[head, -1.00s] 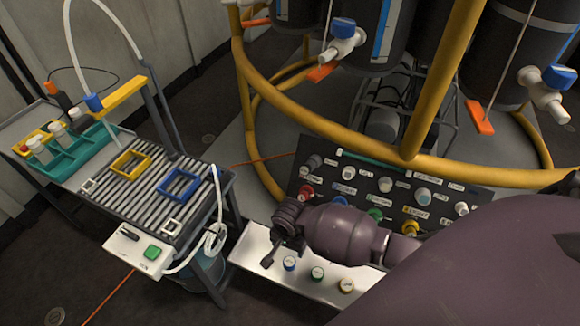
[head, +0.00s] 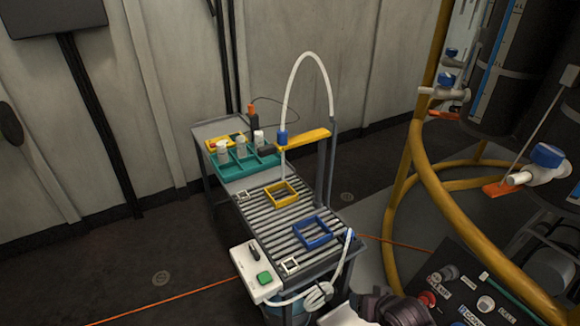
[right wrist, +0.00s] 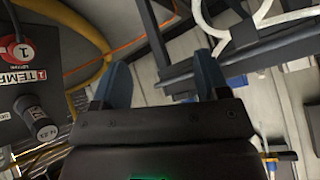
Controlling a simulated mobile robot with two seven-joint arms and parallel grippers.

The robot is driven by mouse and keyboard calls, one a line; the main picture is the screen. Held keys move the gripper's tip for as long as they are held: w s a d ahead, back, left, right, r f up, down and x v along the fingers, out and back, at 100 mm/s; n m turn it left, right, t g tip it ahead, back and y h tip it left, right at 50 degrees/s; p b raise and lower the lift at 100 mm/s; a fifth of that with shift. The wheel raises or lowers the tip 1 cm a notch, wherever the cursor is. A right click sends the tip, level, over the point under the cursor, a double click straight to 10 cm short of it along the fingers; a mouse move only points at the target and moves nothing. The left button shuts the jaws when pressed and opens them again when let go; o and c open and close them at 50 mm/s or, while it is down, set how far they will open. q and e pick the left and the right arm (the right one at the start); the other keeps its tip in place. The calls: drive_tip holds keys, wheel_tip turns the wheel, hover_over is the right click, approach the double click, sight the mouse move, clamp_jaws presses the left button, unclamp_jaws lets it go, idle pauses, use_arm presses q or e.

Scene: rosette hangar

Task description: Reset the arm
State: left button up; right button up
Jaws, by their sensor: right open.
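My right gripper (right wrist: 160,82) shows in the right wrist view with its two blue-grey fingers spread and nothing between them. In the head view only part of my right arm (head: 395,308) shows at the bottom edge, right of the cart, and its fingers are out of frame. My left gripper is in neither view.
A slatted cart (head: 275,225) holds a yellow frame (head: 281,195), a blue frame (head: 312,233), and a teal rack (head: 245,165) of bottles. A white box with a green button (head: 264,278) hangs on its front. Yellow pipe rails (head: 425,170) and a labelled panel (head: 470,295) stand right.

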drive_tip(key=s+d+r+n+t+p, duration=0.3)
drive_tip(key=s+r+n+t+p, duration=0.15)
drive_tip(key=s+r, duration=0.8)
use_arm(q)
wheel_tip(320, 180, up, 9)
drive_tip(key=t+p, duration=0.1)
drive_tip(key=p, duration=0.2)
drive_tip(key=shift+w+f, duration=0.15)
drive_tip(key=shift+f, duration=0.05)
use_arm(e)
drive_tip(key=s+d+m+g+h, duration=0.1)
drive_tip(key=s+d+m+h, duration=0.1)
drive_tip(key=s, duration=1.3)
drive_tip(key=d+m, duration=0.1)
drive_tip(key=d, duration=0.1)
drive_tip(key=shift+d+f+h, duration=0.3)
drive_tip(key=shift+d+f, duration=0.05)
